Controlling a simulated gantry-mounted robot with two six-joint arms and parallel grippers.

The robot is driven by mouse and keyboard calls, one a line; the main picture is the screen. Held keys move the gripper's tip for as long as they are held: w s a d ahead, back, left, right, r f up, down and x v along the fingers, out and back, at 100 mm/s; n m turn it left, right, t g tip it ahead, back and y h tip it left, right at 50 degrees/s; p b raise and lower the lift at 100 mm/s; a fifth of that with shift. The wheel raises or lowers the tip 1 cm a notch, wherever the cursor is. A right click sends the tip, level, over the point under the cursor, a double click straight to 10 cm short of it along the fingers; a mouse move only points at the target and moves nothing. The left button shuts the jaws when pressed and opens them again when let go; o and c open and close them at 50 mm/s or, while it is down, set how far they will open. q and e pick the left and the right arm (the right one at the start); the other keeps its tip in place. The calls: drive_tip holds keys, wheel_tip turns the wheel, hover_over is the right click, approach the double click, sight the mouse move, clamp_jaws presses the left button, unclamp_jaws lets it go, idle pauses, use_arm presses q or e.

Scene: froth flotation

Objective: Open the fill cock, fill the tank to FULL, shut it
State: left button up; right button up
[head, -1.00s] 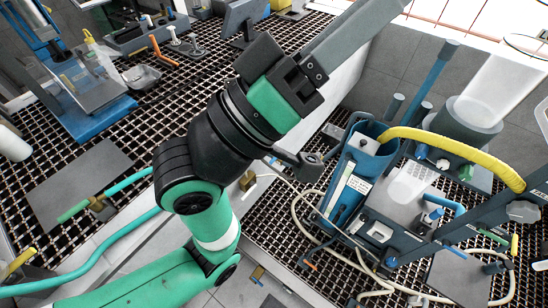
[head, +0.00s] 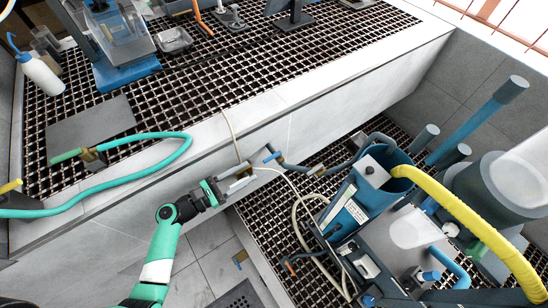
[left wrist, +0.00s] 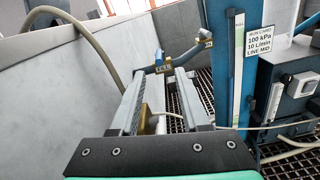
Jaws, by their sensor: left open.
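The fill cock (head: 273,157), with a blue handle, sits on the pale wall's pipe in the head view. In the left wrist view its blue lever and brass body (left wrist: 163,68) show just beyond the fingertips. My left gripper (head: 240,178) is open beside the wall, a little left of and below the cock. Its two grey fingers (left wrist: 160,76) point toward the cock, apart from it as far as I can tell. The blue tank (head: 347,212) stands to the right; its pale gauge strip (left wrist: 239,70) is marked FULL at the top. The liquid level is unclear. My right gripper is not in view.
A brass fitting (left wrist: 146,118) shows between my fingers in the wrist view. A pale hose (head: 233,135) hangs over the wall close by. A yellow hose (head: 470,215) arches from the tank. Grating lies below.

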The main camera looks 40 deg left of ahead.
sight(273, 156)
use_arm(q)
drive_tip(key=w+b, duration=0.1)
drive_tip(key=w, duration=0.2)
drive_tip(key=w+d+b, duration=0.1)
drive_tip(key=w+b, duration=0.1)
drive_tip(key=w, duration=0.2)
drive_tip(key=w+d+b, duration=0.1)
drive_tip(key=w, duration=0.2)
drive_tip(key=shift+w, duration=0.2)
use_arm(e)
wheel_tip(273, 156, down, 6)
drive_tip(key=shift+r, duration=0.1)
use_arm(q)
drive_tip(key=shift+c, duration=0.2)
clamp_jaws()
